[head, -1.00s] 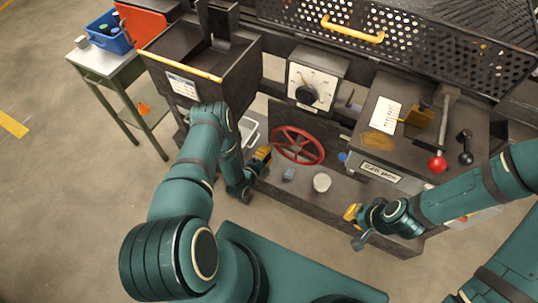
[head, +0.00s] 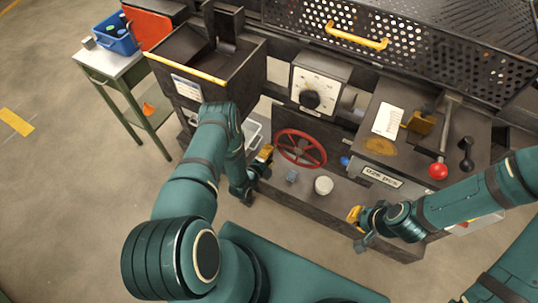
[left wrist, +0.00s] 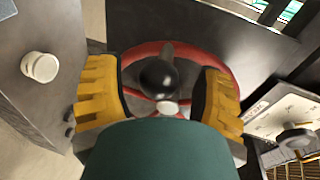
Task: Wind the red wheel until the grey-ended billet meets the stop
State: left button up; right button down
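The red wheel (head: 302,148) stands upright on the front of the dark machine; its rim also shows in the left wrist view (left wrist: 222,62). A black knob with a grey shaft (left wrist: 158,75) sits in front of the wheel there. My left gripper (head: 265,154) is beside the wheel's left side. Its yellow-tipped fingers are spread in the left wrist view (left wrist: 160,98), one on each side of the knob, with gaps. My right gripper (head: 355,216) is at the bench's front edge, away from the wheel; its finger gap is unclear. I cannot make out the grey-ended billet or the stop.
A white round knob (head: 323,185) and a small grey block (head: 291,176) are on the ledge below the wheel. A dial box (head: 318,88) is above it. A red-knobbed lever (head: 438,171) stands at right. A dark hopper (head: 205,70) is at left.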

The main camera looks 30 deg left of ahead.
pick_arm(q)
jog(key=v, duration=1.2)
jog(key=shift+s, duration=0.1)
